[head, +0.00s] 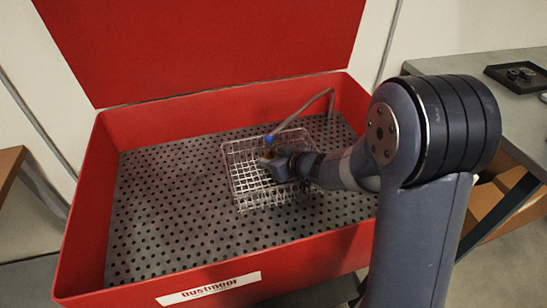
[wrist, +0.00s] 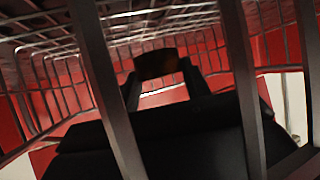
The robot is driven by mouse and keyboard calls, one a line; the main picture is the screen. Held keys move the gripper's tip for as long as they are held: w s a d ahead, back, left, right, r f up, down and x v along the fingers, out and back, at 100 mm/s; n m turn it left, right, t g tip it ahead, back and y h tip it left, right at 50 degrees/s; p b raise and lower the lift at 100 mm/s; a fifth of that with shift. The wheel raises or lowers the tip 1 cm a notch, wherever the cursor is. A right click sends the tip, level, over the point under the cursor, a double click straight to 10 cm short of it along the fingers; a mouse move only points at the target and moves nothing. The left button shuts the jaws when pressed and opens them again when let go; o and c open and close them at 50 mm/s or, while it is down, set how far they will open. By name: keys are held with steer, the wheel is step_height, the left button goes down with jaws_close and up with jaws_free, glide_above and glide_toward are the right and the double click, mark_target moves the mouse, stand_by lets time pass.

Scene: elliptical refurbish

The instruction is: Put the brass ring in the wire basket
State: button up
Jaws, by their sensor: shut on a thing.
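The wire basket (head: 233,172) sits on the perforated floor of the red parts washer, near its middle. My gripper (head: 268,158) reaches in from the right and its tip is over or inside the basket, at its upper middle. In the wrist view my gripper (wrist: 162,75) is shut on a dark brownish piece, which I take to be the brass ring (wrist: 158,63). Its shape is hard to make out in shadow. Basket wires (wrist: 75,65) surround the fingers there, and thick bars cross close to the camera. In the head view the gripper largely hides the ring.
A grey bent spout (head: 305,103) with a blue tip rises behind the basket. The red washer walls (head: 85,215) and raised red lid (head: 200,45) enclose the area. The perforated floor (head: 165,215) is clear left of the basket. A bench with a dark tray (head: 515,77) stands at right.

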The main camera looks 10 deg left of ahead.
steer(key=shift+s+f+b, duration=0.1)
steer(key=shift+f+b, duration=0.55)
steer(key=shift+b, duration=0.6)
steer(key=o, duration=1.2)
steer(key=shift+s+d+f, duration=0.1)
steer(key=shift+f, duration=0.15)
steer(key=shift+r, duration=0.1)
steer(key=r+p, duration=0.1)
steer(key=p, duration=0.2)
steer(key=shift+r, duration=0.2)
steer(key=v, duration=1.2)
steer(key=shift+r, duration=0.15)
steer(key=shift+w, duration=0.25)
